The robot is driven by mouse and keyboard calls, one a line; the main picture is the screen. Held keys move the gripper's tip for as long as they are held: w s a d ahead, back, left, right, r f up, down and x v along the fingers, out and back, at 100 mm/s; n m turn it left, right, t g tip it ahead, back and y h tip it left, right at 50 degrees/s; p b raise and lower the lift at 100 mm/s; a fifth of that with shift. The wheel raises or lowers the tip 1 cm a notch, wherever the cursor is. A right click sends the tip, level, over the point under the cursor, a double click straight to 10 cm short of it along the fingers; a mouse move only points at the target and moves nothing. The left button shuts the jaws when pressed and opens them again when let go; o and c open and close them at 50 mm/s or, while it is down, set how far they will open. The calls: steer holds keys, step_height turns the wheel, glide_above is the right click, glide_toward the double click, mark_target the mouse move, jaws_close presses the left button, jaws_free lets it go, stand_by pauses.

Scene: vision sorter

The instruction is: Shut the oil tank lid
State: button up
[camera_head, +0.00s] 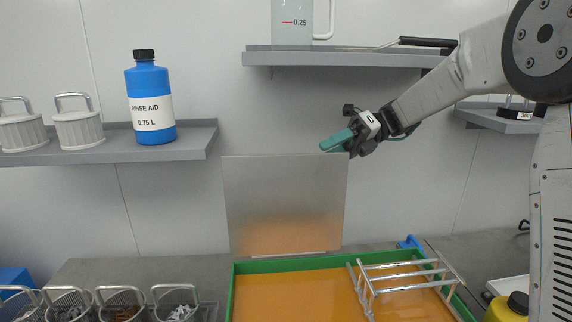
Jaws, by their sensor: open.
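The oil tank lid (285,204) is a flat grey metal panel. It stands upright at the back edge of the oil tank, so it is open. The oil tank (232,292) has a green rim and holds orange-brown oil. My gripper (332,144) has teal fingers and is open and empty. It is near the upper right corner of the lid, and the fingers point left. The picture does not show clearly whether the fingers touch the lid.
A metal rack (402,274) sits at the tank's right side. Several wire baskets (123,298) stand at lower left, and a yellow container (507,308) at lower right. A shelf (340,58) hangs above my gripper. A blue bottle (149,100) stands on the left shelf (190,146).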

mark_target(293, 163)
steer(key=shift+m+y, duration=0.3)
steer(key=shift+m, duration=0.1)
steer(key=shift+w+a+f+x, duration=0.1)
steer(key=shift+w+x, duration=0.2)
steer(key=shift+x, duration=1.05)
steer(key=shift+w+a+f+x, duration=0.1)
steer(key=shift+w+x, duration=0.15)
steer(key=shift+x, duration=1.15)
steer(key=shift+w+f+x, duration=0.15)
steer(key=shift+w+x, duration=0.15)
steer(key=shift+x, duration=1.05)
jaws_close()
